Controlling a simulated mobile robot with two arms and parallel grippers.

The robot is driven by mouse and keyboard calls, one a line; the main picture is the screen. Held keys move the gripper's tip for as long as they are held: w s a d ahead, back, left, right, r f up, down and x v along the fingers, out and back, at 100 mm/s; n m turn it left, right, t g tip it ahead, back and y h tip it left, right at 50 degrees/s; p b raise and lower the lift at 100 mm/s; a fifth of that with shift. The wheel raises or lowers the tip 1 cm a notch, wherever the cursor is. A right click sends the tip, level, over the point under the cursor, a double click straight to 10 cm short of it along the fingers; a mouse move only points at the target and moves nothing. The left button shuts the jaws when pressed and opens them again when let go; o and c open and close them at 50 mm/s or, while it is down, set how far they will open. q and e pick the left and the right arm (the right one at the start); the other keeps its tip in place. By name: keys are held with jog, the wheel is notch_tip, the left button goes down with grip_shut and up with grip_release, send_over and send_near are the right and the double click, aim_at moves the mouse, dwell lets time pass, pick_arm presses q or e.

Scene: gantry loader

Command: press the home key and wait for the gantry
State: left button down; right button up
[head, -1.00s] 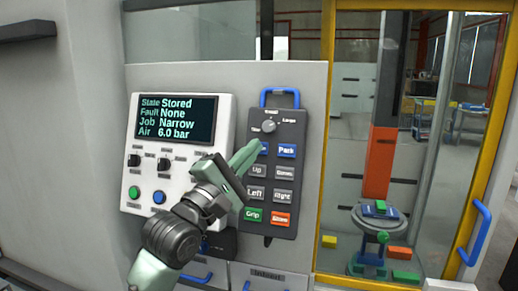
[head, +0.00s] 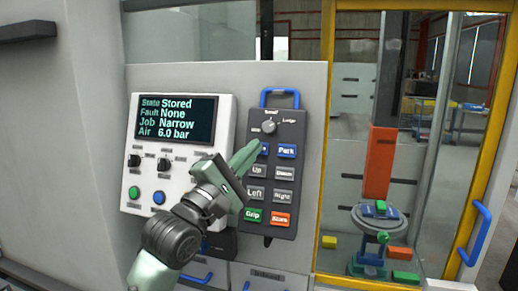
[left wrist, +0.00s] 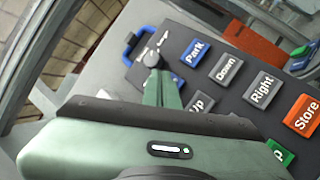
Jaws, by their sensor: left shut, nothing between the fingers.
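The dark grey key pendant (head: 303,190) hangs on the machine front, with a mode knob above two columns of keys. The home key, a blue key (head: 265,149) at upper left beside Park (head: 287,151), is mostly hidden behind my left fingertips, its label covered. My left gripper (head: 257,146) is shut and empty, its tips at that key; I cannot tell whether they touch it. In the left wrist view the shut fingers (left wrist: 160,82) reach beside the knob (left wrist: 152,59). The display (head: 177,119) reads State Stored, Fault None, Job Narrow, Air 6.0 bar. My right gripper is not in view.
Behind the yellow-framed window (head: 327,150) at right stand an orange column (head: 380,165) and a round pedestal (head: 372,222) with coloured blocks around it. A white panel with knobs and green and blue buttons (head: 134,193) is left of the pendant.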

pick_arm(q)
jog(key=shift+w, duration=0.15)
dwell(0.6)
jog(key=shift+w+d+f, duration=0.1)
jog(key=shift+w+f, duration=0.05)
jog(key=shift+w, duration=0.1)
